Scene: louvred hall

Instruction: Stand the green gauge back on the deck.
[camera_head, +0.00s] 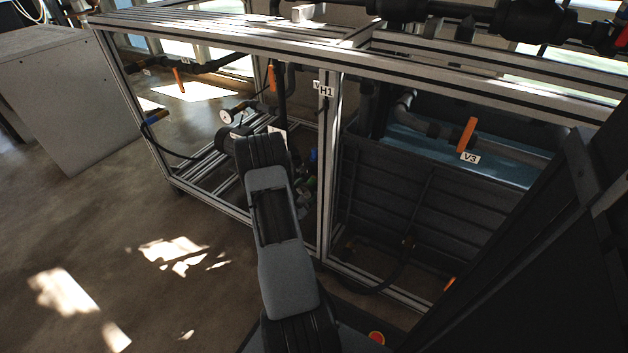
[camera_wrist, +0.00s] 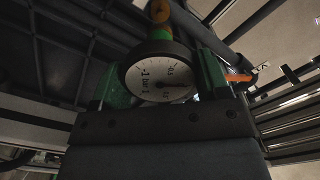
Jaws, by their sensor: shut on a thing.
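The gauge (camera_wrist: 160,78) has a round white dial in a dark rim, facing the wrist camera. Green and orange show on the narrow part above the dial. My gripper (camera_wrist: 162,70) is shut on it, with green fingers at both sides of the dial. In the head view, my arm reaches into the left bay of the metal frame, and its wrist hides most of the gripper. A white dial (camera_head: 226,117) shows just beyond the wrist; I cannot tell whether it is the held gauge. I cannot make out the deck for certain.
The aluminium frame (camera_head: 326,180) has a post labelled VH1 close right of my arm. A blue-topped dark tank (camera_head: 430,190) and an orange valve handle (camera_head: 467,134), marked V3, stand right. Pipes cross the bays. A grey cabinet (camera_head: 65,100) stands left; floor before it is clear.

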